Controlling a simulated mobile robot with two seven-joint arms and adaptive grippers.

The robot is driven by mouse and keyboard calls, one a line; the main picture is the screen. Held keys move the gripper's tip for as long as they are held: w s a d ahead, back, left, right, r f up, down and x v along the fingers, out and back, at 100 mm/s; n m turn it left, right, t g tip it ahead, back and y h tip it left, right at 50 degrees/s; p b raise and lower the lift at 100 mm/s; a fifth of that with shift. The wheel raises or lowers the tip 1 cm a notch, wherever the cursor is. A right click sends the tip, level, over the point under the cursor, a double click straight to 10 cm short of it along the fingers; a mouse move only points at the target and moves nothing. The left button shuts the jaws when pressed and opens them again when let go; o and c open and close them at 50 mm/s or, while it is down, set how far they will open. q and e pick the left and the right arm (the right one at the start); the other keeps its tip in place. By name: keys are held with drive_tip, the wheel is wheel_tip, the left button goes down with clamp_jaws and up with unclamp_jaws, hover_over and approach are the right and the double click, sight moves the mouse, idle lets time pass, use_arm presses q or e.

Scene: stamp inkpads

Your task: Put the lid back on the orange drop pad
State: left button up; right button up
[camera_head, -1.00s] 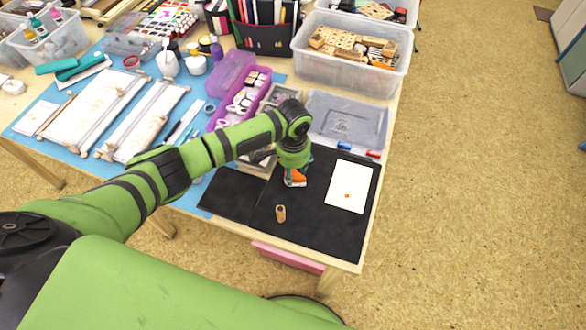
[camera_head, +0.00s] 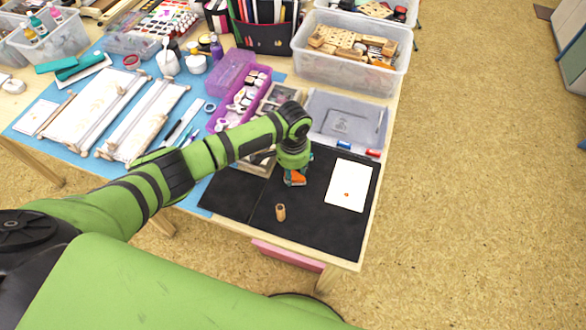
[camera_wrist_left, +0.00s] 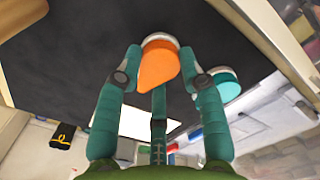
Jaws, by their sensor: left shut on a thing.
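An orange drop-shaped piece (camera_wrist_left: 158,65) is between the fingers of my left gripper (camera_wrist_left: 162,57) in the left wrist view. The fingers are shut on it from both sides. It looks like the drop pad's lid, with a pale rim showing at its far rounded end. Whether it sits fully down on the pad base under it cannot be told. In the head view a bit of the orange (camera_head: 296,179) shows below my left wrist, over the black mat. My right gripper is not in view.
A teal round pad (camera_wrist_left: 218,86) stands close beside one finger. A small wooden stamp (camera_head: 280,212) stands on the black mat (camera_head: 325,222). A white card (camera_head: 347,185) with a small orange mark lies right. Two markers and a grey lid (camera_head: 345,120) lie behind.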

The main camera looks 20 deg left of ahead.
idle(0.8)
use_arm(q)
drive_tip(key=o, duration=1.2)
drive_tip(key=shift+p, duration=0.3)
drive_tip(key=shift+r+p, duration=3.55)
drive_tip(key=shift+p, duration=0.25)
clamp_jaws()
